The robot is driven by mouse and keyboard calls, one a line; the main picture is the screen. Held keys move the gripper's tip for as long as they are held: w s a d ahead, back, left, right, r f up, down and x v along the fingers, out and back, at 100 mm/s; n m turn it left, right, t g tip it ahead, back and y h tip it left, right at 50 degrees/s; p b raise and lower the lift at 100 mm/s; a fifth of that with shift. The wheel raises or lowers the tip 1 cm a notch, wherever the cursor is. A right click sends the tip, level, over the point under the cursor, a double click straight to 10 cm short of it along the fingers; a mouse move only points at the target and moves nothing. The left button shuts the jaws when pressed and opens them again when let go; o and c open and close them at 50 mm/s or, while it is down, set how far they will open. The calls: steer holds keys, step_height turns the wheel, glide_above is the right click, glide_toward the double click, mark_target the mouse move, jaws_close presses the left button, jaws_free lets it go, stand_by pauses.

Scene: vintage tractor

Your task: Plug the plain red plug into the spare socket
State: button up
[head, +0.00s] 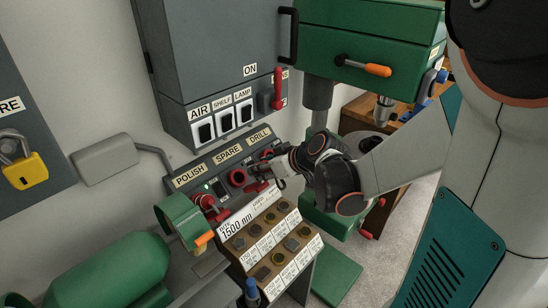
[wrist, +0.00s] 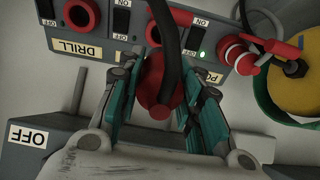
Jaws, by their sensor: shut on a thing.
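My gripper (head: 272,163) is in front of the socket panel, close to the right of the spare socket (head: 237,177), a red ring with a dark opening under the SPARE label. In the wrist view, my gripper (wrist: 160,100) has its teal fingers on both sides of a red plug (wrist: 153,78) with a thick black cable. The spare socket's red ring (wrist: 184,16) shows partly behind the cable and plug. The plug is mostly hidden by my gripper in the head view. I cannot tell whether it touches the socket.
A red plug (wrist: 236,55) sits in the polish socket beside a lit green lamp (wrist: 202,54). The DRILL label (wrist: 77,47) is on the other side.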

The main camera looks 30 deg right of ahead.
steer(key=shift+g+h, duration=0.3)
steer(key=shift+g, duration=0.4)
steer(key=shift+w+r+b+x, duration=0.15)
steer(key=shift+b+x, duration=0.75)
steer(key=shift+x, duration=1.05)
steer(key=shift+w+r+b+x, duration=0.15)
steer(key=shift+b+x, duration=0.7)
steer(key=shift+x, duration=1.15)
steer(key=shift+a, duration=0.1)
steer(key=shift+b+x, duration=1.55)
steer(key=shift+x, duration=0.5)
steer(key=o, duration=1.2)
steer(key=shift+o, duration=0.2)
steer(key=shift+v, duration=3.75)
